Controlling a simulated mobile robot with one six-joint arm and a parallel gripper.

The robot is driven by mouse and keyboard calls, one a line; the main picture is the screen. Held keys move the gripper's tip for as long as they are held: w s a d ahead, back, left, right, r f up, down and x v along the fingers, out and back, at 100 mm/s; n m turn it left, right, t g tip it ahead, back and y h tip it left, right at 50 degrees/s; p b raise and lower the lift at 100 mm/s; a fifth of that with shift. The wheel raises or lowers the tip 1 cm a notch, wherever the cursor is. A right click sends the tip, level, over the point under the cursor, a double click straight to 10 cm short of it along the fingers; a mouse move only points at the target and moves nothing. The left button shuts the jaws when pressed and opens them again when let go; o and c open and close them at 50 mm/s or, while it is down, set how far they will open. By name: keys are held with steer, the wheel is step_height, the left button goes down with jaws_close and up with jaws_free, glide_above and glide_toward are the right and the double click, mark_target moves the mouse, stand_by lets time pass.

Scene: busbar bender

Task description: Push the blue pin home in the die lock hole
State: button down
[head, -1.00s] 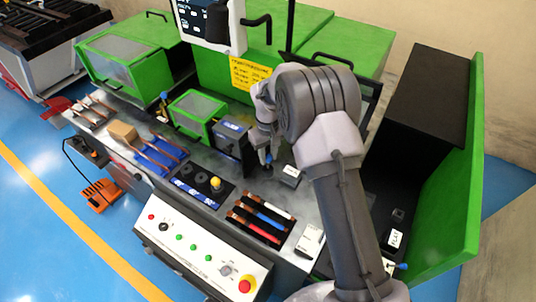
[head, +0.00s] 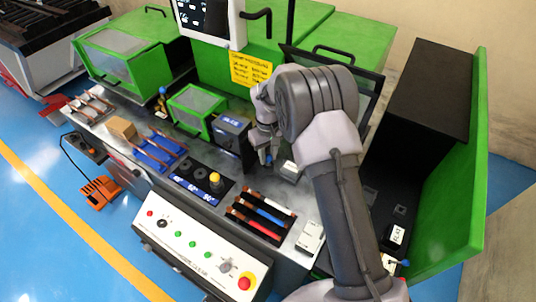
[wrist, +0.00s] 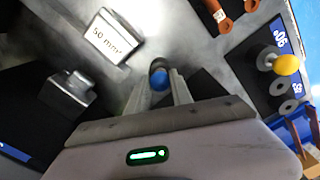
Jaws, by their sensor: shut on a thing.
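The blue pin (wrist: 159,80) shows in the wrist view as a round blue head between the two fingertips of my gripper (wrist: 160,86). My gripper is shut on it. In the head view my gripper (head: 267,157) points down over the grey machine bed, just right of the dark die block with a blue label (head: 230,130). The pin is small and mostly covered by the fingers there. The die lock hole is not clearly visible, and I cannot tell how deep the pin sits.
A pale block marked 50 mm (wrist: 110,40) lies near the fingers. A grey metal block (wrist: 70,92) stands at the left of the wrist view. A rack of coloured bars (head: 262,218) and a yellow knob (head: 215,180) are nearby. A green guard (head: 190,108) stands left.

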mark_target(268, 155)
steer(key=shift+f, duration=0.25)
steer(key=c, duration=1.1)
jaws_free()
steer(key=shift+o, duration=0.2)
step_height(268, 155, up, 18)
steer(key=p, duration=0.5)
steer(key=shift+f, duration=0.25)
